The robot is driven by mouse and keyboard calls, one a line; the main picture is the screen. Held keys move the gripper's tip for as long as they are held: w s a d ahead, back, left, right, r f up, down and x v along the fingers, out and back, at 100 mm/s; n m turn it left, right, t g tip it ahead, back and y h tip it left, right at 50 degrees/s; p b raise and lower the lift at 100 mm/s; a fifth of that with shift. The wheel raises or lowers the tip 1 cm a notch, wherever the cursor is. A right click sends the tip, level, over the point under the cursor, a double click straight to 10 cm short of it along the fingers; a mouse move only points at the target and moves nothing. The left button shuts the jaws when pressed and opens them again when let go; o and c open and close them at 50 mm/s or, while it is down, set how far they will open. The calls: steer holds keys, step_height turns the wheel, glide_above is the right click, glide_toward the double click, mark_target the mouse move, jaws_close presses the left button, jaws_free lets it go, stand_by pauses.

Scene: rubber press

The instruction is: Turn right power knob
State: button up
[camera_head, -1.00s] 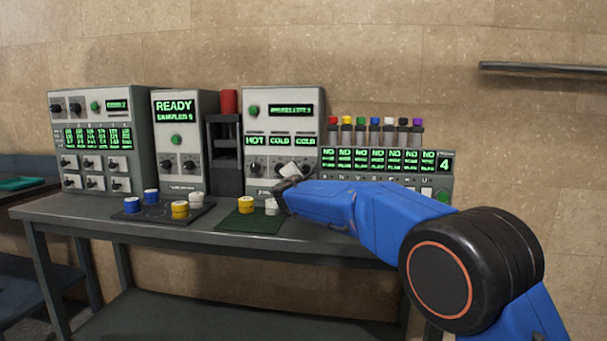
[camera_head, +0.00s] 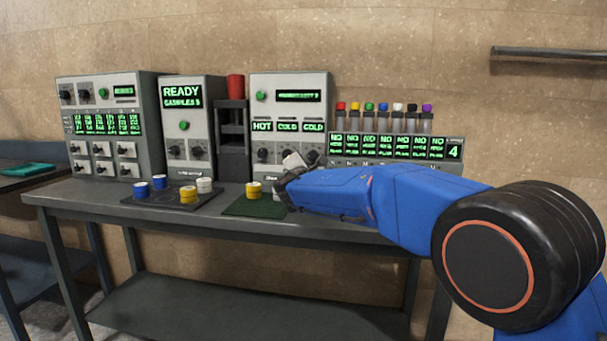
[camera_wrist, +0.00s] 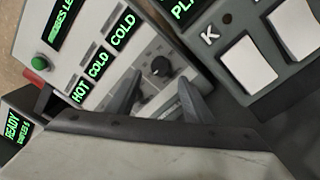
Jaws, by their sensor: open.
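The grey control panel (camera_head: 317,86) with HOT, COLD and COLD displays stands at the back of the table and also fills the middle of the wrist view (camera_wrist: 140,42). A row of black knobs runs along its lower face. In the wrist view one black knob (camera_wrist: 158,66), nearest the right-hand COLD display, shows just beyond my fingertips and roughly between them. It looks apart from both fingers. My gripper (camera_head: 292,162) is open and empty in front of this panel and also shows in the wrist view (camera_wrist: 160,90). The panel's other lower knobs are partly hidden.
A READY panel (camera_head: 187,120) with knobs and a switch panel (camera_head: 110,120) stand to the left. A display unit (camera_head: 395,148) with coloured-cap tubes stands right.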

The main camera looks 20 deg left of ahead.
steer(key=v, duration=1.1)
steer(key=shift+s, duration=0.3)
steer(key=shift+f, duration=0.1)
